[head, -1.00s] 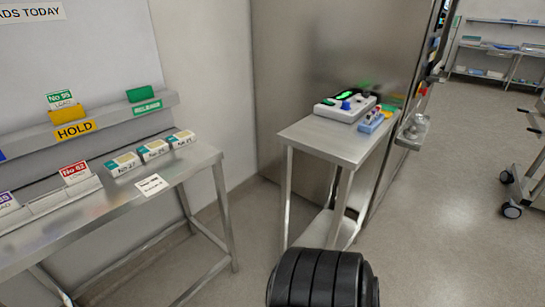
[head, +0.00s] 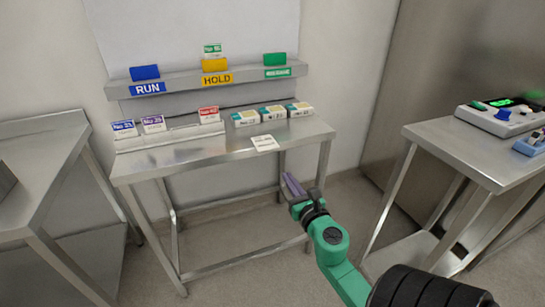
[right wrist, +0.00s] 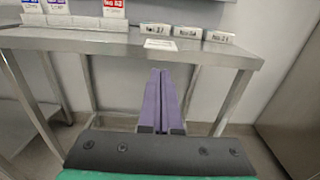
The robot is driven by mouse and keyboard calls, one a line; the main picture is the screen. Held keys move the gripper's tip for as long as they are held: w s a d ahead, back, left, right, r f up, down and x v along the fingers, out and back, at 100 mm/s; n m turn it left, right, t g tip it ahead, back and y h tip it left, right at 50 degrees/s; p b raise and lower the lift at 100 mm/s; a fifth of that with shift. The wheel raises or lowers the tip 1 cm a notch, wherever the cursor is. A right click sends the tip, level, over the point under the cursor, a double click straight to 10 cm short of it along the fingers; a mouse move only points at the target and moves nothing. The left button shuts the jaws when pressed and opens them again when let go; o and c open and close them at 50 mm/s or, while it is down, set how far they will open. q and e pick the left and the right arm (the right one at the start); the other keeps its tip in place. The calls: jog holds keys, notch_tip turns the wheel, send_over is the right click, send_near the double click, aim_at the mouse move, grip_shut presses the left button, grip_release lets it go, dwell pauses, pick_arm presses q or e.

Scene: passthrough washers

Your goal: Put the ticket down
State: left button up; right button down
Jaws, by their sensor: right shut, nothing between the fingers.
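A green-and-white ticket (head: 212,49) stands upright behind the yellow block (head: 215,65) above the HOLD label on the wall shelf. Blue (head: 124,128), purple (head: 153,124) and red (head: 209,115) tickets stand in a low rack on the steel table (head: 200,157). The red ticket also shows at the top of the right wrist view (right wrist: 113,9). My right gripper (head: 290,183) has purple fingers, shut and empty, in front of the table and below its top. Its shut fingers also show in the right wrist view (right wrist: 160,75). My left gripper is not in view.
Three small boxes (head: 273,113) stand on the table's right part, behind a flat white card (head: 265,142). RUN's blue block (head: 145,72) and a green block (head: 275,59) sit on the shelf. A side table (head: 470,150) with a control box stands right; another steel table (head: 40,165) stands left.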

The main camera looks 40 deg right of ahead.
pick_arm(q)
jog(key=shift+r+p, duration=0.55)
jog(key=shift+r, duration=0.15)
pick_arm(e)
send_near(265, 142)
jog(key=shift+x, duration=1.2)
jog(key=shift+a, duration=0.15)
